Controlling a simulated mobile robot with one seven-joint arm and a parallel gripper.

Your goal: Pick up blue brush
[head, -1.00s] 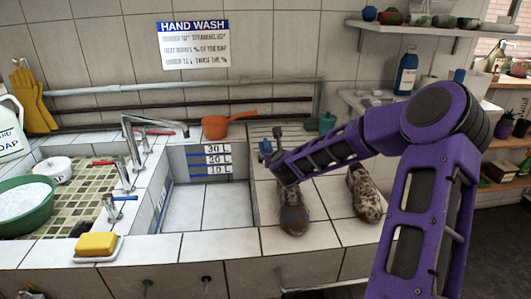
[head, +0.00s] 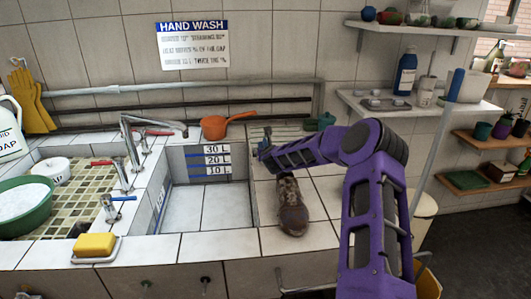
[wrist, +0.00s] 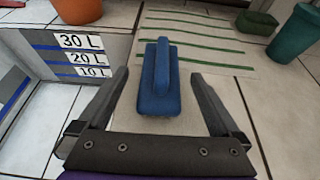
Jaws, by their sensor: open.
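The blue brush (wrist: 157,105) lies on the pale counter, with its raised handle pointing away from me in the wrist view. A small blue part of it (head: 264,143) shows in the head view by the end of my arm. My gripper (wrist: 158,76) is open, with one dark finger on each side of the brush and gaps between. In the head view my gripper (head: 267,150) is at the right of the sink basin, largely hidden by my arm. The bristles are hidden beneath the body.
The basin (head: 195,208) is to the left. An orange pot (head: 228,125) stands behind it. A green block (wrist: 257,22) and a teal cup (wrist: 294,35) are beyond the brush at right.

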